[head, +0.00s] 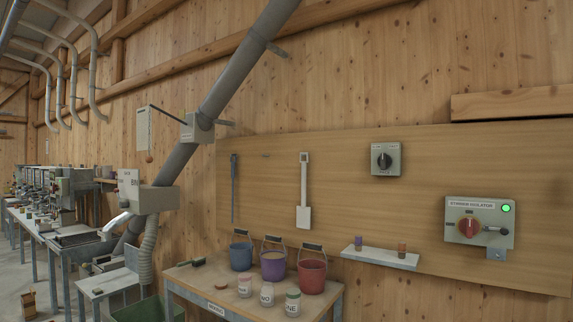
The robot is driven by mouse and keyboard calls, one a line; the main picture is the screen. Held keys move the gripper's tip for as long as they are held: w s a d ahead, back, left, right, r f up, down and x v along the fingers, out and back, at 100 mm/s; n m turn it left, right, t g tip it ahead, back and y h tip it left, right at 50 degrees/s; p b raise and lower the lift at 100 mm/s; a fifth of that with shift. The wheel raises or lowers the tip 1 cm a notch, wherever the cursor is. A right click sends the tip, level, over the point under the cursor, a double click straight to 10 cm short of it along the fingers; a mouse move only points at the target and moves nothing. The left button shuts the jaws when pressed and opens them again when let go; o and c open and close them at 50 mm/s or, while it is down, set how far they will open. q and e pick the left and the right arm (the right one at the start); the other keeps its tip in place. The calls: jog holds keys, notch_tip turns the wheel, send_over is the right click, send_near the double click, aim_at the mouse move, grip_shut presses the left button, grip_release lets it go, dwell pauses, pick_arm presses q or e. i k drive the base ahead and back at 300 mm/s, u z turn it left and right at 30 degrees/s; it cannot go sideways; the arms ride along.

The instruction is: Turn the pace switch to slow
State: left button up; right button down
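A small grey box with a black rotary knob (384,160) is mounted on the wooden wall board, right of centre; it looks like the pace switch. Its markings are too small to read, so I cannot tell which setting the knob is on. Neither of my grippers shows in the head view.
A small shelf (372,257) with two small items is below the knob box. A table (212,293) holds blue, purple and red buckets and several jars. A white scoop (303,195) hangs on the board. A grey pipe (215,100) slants down on the left.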

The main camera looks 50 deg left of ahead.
aim_at(384, 161)
jog(key=u, duration=0.4)
jog(key=k, duration=1.3)
jog(key=u, duration=0.2)
jog(key=i, duration=0.6)
jog(key=u, duration=1)
jog(key=i, duration=1.8)
jog(key=z, duration=0.9)
